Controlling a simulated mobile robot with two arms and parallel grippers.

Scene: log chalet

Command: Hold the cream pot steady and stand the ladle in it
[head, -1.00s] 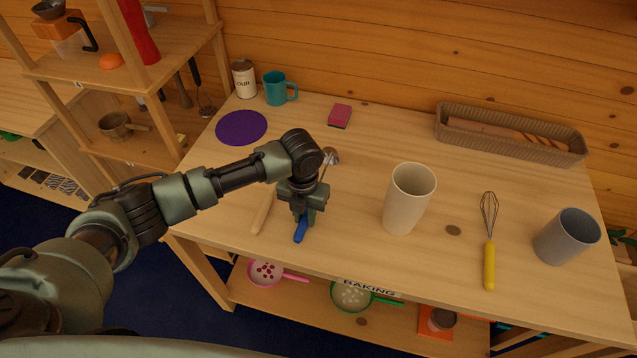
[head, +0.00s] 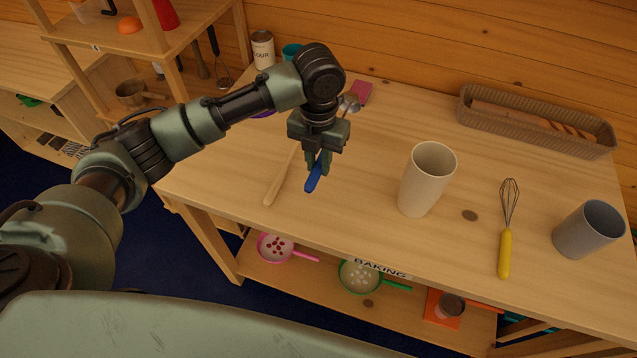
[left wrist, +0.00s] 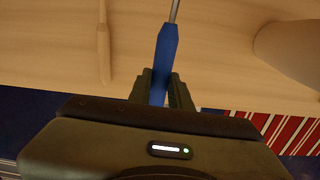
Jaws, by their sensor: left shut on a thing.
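The cream pot (head: 427,182) stands upright on the table, right of my left gripper, with its open top showing. It also shows in part at the right of the left wrist view (left wrist: 290,52). My left gripper (head: 317,172) is shut on the blue handle of the ladle (head: 313,184). The ladle's metal bowl (head: 349,104) shows behind the gripper, and its blue handle and thin shaft show in the left wrist view (left wrist: 163,55). The gripper appears raised above the table, left of the pot and apart from it. My right gripper is not in view.
A wooden utensil (head: 278,183) lies left of the gripper. A yellow-handled whisk (head: 505,245) and a grey pot (head: 588,230) are right of the cream pot. A wicker basket (head: 470,111) and pink sponge (head: 362,91) sit at the back. Bare table separates gripper and cream pot.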

